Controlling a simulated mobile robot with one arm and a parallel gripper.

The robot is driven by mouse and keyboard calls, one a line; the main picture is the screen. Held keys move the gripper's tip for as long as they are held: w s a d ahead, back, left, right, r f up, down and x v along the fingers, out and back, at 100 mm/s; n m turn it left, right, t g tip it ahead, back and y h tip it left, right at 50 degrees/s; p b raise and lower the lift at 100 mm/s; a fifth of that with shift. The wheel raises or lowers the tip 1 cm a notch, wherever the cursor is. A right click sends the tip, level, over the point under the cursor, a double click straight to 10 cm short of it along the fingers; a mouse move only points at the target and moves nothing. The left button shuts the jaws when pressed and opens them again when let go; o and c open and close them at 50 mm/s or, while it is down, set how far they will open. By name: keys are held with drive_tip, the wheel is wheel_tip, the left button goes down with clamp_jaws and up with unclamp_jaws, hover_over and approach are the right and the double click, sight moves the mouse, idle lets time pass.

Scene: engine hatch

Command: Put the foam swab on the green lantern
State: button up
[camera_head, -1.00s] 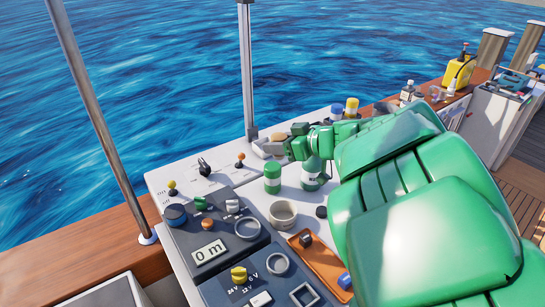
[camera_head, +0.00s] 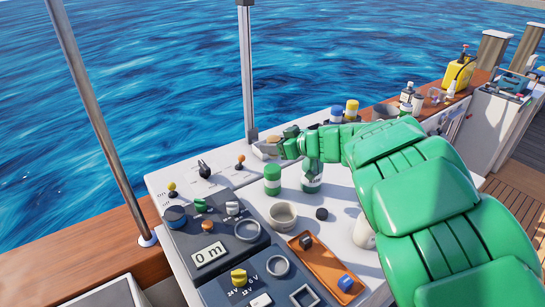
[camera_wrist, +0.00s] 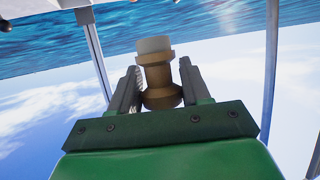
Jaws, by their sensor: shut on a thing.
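My gripper (camera_wrist: 155,92) is shut on a tan, turned piece with a pale end, which I take to be the foam swab (camera_wrist: 155,70). In the head view my gripper (camera_head: 284,147) is over the far side of the white top, with the swab's tan body (camera_head: 267,149) at its tips. A green cylinder with a pale band (camera_head: 272,181), perhaps the green lantern, stands upright below and left of the gripper. A green bottle-like thing with a pale label (camera_head: 312,178) stands right of it, partly hidden by my arm. I cannot tell for certain which is the lantern.
A grey ring-shaped cup (camera_head: 283,215) and a dark round cap (camera_head: 321,214) sit nearer. An orange tray (camera_head: 327,270) holds small items. Dark instrument panels (camera_head: 215,240) fill the front left. Blue and yellow-capped bottles (camera_head: 351,110) stand behind my arm. A metal post (camera_head: 247,70) rises behind.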

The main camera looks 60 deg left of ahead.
drive_tip(key=shift+w+a+f, duration=0.25)
drive_tip(key=shift+a+f, duration=0.3)
drive_tip(key=shift+f, duration=0.2)
drive_tip(key=shift+w+a+f, duration=0.25)
drive_tip(key=shift+a+f, duration=0.25)
drive_tip(key=shift+f, duration=1.8)
drive_tip(key=shift+f, duration=0.1)
drive_tip(key=o, duration=1)
drive_tip(key=shift+o, duration=0.2)
drive_tip(key=v, duration=1.2)
